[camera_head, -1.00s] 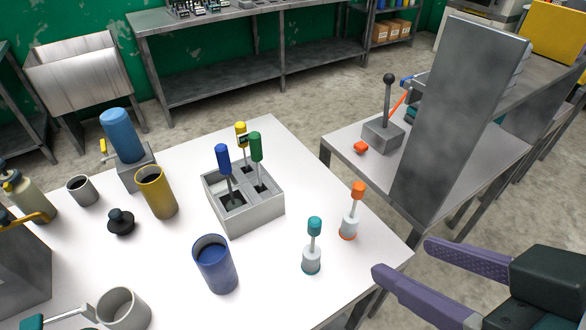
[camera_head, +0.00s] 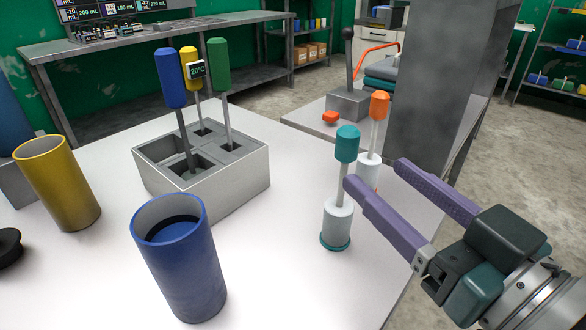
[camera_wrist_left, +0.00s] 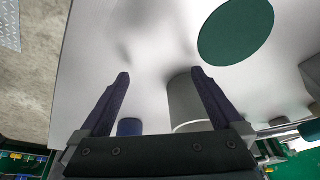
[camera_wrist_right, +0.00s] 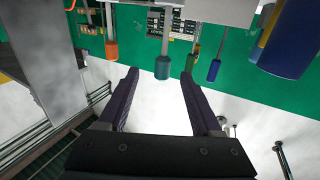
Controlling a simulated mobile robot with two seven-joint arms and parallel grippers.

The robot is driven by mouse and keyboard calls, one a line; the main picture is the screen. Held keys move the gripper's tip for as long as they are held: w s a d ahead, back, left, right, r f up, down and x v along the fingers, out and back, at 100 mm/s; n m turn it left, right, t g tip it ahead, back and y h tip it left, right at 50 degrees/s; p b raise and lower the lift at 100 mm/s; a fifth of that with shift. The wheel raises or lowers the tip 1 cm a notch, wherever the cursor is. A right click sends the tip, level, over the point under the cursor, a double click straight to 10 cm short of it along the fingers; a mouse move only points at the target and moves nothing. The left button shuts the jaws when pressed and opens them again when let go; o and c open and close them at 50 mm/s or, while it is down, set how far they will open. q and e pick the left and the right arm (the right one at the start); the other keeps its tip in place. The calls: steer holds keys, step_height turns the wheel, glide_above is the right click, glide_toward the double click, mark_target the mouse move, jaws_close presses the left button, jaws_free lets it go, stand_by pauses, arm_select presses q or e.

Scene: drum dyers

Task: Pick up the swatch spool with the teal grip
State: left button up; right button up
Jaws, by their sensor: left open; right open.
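The swatch spool with the teal grip (camera_head: 347,145) stands upright on the white table, with a pale body (camera_head: 337,222) and a teal base ring. My right gripper (camera_head: 374,174) is open beside it on the right; one purple finger's tip is close to its stem, and I cannot tell whether they touch. In the right wrist view the teal grip (camera_wrist_right: 162,68) shows between and beyond the open fingertips (camera_wrist_right: 159,76). A spool with an orange grip (camera_head: 379,105) stands just behind, partly hidden by the fingers. My left gripper (camera_wrist_left: 160,76) is open and empty above the table.
A grey block holder (camera_head: 240,190) holds tools with blue, yellow and green grips. A blue cup (camera_head: 185,270) stands in front and a yellow cup (camera_head: 60,185) at left. The left wrist view shows a grey cup (camera_wrist_left: 183,103) and a green disc (camera_wrist_left: 237,30).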

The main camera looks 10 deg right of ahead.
mark_target(353, 159)
steer(key=x, duration=0.7)
steer(key=shift+a, duration=0.25)
steer(key=shift+f, duration=0.1)
jaws_close()
